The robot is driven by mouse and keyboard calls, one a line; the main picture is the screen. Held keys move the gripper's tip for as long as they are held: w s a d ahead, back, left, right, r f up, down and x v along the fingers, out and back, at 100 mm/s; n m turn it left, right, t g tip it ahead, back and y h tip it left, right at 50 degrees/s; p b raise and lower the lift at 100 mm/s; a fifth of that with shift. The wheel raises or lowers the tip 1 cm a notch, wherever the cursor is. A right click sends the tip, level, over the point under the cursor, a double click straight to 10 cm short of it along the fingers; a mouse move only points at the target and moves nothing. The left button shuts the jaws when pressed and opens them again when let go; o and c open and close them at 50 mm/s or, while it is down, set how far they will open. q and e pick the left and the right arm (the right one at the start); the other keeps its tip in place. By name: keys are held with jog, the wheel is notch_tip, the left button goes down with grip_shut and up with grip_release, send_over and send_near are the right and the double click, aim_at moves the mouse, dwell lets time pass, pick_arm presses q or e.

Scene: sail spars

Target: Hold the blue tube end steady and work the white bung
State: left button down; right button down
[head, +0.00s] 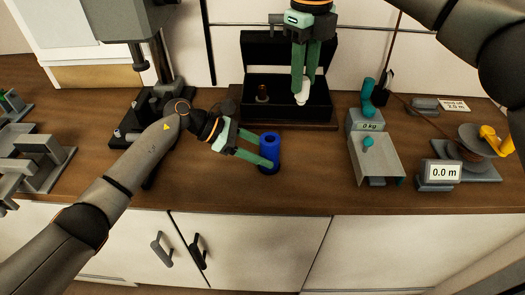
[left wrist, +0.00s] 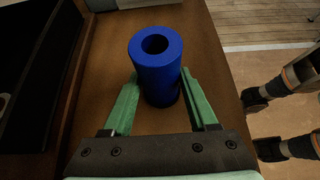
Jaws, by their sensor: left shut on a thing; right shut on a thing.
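The blue tube end (head: 269,156) stands upright on the wooden counter, with its round open hole facing up. It also shows in the left wrist view (left wrist: 157,75), between the two green fingers. My left gripper (head: 263,150) is shut on the tube's sides. My right gripper (head: 302,92) points down and is shut on the white bung (head: 302,99). The bung is up and to the right of the tube, apart from it, in front of the open black case. Most of the bung's upper part is hidden by the fingers.
The open black case (head: 287,121) stands behind the tube, with a small brown item (head: 262,93) inside. A scale (head: 374,157) with a grey tray and a reel (head: 473,143) stand to the right. Black and grey fixtures are at left. The counter front is clear.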

pick_arm(q)
jog(key=c, duration=0.5)
grip_release()
jog(key=shift+s+a+f, duration=0.1)
jog(key=shift+f, duration=0.3)
jog(key=shift+c, duration=0.2)
jog(key=o, duration=0.4)
jog(key=shift+r, duration=0.3)
jog(key=shift+o, duration=0.2)
jog(key=v, duration=1.2)
